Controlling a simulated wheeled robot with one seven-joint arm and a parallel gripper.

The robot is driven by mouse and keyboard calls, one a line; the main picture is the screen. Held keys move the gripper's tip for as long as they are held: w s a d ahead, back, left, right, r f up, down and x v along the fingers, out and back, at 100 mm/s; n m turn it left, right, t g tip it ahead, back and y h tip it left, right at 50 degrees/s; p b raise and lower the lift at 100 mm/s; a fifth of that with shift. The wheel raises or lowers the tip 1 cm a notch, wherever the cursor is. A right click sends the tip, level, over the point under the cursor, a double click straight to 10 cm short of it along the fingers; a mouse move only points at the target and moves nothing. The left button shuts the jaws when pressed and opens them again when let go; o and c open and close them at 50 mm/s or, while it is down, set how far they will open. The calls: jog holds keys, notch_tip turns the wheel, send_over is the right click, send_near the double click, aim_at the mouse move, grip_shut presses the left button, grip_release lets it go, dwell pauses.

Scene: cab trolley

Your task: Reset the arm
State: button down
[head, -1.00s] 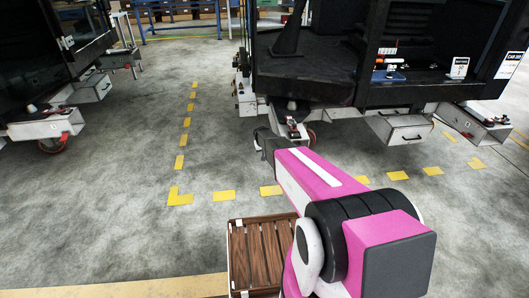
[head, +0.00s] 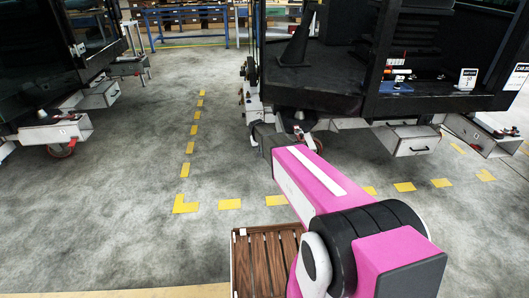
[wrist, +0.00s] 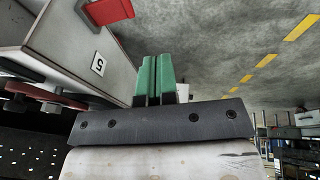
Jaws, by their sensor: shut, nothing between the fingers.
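My pink and white arm (head: 308,180) reaches forward from the lower right of the head view toward the trolley on the right. In that view my gripper is hidden beyond the arm's far end. In the wrist view my gripper (wrist: 157,80) shows two green fingers side by side, shut with nothing between them. A light grey box-like part with a "5" label (wrist: 98,64) is to the left of the fingers. A red piece (wrist: 108,10) is on it near the top. I cannot tell how close the fingers are to that part.
A dark cab on a trolley (head: 420,105) fills the right, with a pulled-out drawer (head: 407,139) low on it. Another trolley (head: 55,133) stands at left. A slatted wooden crate (head: 241,265) is beside my arm. The floor between, with yellow dashes (head: 190,147), is clear.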

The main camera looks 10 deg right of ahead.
jog(key=shift+a+r, duration=0.1)
jog(key=shift+r, duration=0.05)
jog(key=shift+s, duration=0.1)
jog(key=s+d+r+g, duration=0.1)
jog(key=s+d+r, duration=0.1)
jog(key=s, duration=0.9)
jog(key=s+d+r+g+y, duration=0.1)
jog(key=s+d+r, duration=0.2)
jog(key=s, duration=0.8)
jog(key=s+d+r+g, duration=0.1)
jog(key=s+r, duration=0.3)
jog(key=s, duration=0.7)
jog(key=shift+d+r+m+y, duration=0.3)
jog(key=shift+d+r+y, duration=0.1)
jog(key=shift+d, duration=0.45)
jog(key=shift+s, duration=0.1)
